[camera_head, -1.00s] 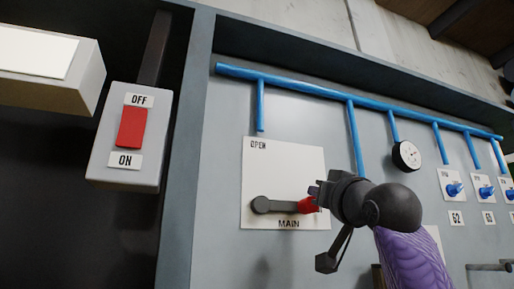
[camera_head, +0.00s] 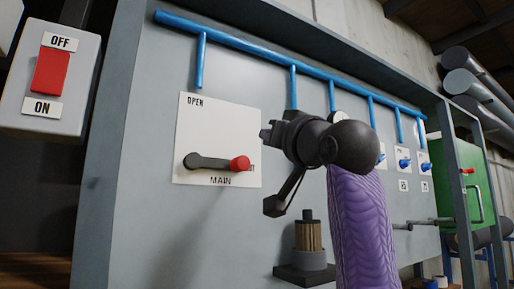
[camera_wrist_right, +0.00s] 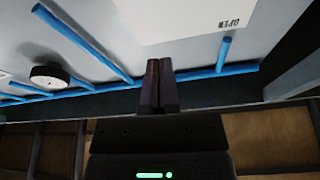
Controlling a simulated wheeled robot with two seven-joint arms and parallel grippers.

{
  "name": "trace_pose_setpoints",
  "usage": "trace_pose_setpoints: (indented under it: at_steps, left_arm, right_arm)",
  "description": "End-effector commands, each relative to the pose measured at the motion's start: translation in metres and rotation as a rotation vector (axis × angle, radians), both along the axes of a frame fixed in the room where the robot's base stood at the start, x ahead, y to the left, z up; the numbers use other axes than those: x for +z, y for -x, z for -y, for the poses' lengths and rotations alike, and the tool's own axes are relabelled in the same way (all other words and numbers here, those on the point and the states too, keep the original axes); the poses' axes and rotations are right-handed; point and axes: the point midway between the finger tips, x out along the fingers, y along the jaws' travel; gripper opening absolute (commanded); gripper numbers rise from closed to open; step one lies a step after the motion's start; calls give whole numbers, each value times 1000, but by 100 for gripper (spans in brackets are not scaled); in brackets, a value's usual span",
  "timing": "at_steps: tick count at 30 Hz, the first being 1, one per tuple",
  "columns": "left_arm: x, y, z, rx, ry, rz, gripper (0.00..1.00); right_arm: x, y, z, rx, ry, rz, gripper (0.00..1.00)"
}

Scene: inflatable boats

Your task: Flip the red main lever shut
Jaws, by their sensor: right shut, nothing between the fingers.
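The main lever (camera_head: 208,162) is a dark grey arm with a red knob (camera_head: 240,163) at its right end. It lies nearly level on a white plate (camera_head: 222,120) marked OPEN at the top left and MAIN below. The red knob covers part of a label at the right. My right gripper (camera_head: 268,135) is shut and empty, above and to the right of the knob, apart from it. In the right wrist view its closed fingers (camera_wrist_right: 158,88) show with the plate's OPEN corner (camera_wrist_right: 205,15) beyond. My left gripper is not in view.
A grey switch box (camera_head: 48,75) with a red OFF/ON rocker hangs at the left. Blue pipes (camera_head: 250,50) run along the panel top. A cylindrical device (camera_head: 308,245) stands below my right arm. A green cabinet (camera_head: 460,185) is at the right.

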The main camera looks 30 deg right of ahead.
Motion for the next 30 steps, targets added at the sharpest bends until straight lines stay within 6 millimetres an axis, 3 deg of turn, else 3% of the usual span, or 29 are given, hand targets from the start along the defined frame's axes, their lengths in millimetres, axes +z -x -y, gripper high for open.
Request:
trace_pose_setpoints:
  at_steps: [1,7,23,26,29,30]
  left_arm:
    - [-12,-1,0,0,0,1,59]
    - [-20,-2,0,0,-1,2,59]
    - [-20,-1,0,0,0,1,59]
    - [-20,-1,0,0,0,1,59]
    - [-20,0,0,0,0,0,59]
    - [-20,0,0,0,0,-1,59]
  right_arm:
    - [-8,9,0,-1,1,3,0]
    - [-11,30,-1,0,0,2,0]
    - [-14,30,-2,-1,3,-7,0]
    - [-49,2,-11,-4,33,-85,0]
    - [-133,-45,-29,-4,94,-248,0]
    - [-173,-60,-37,2,120,-320,0]
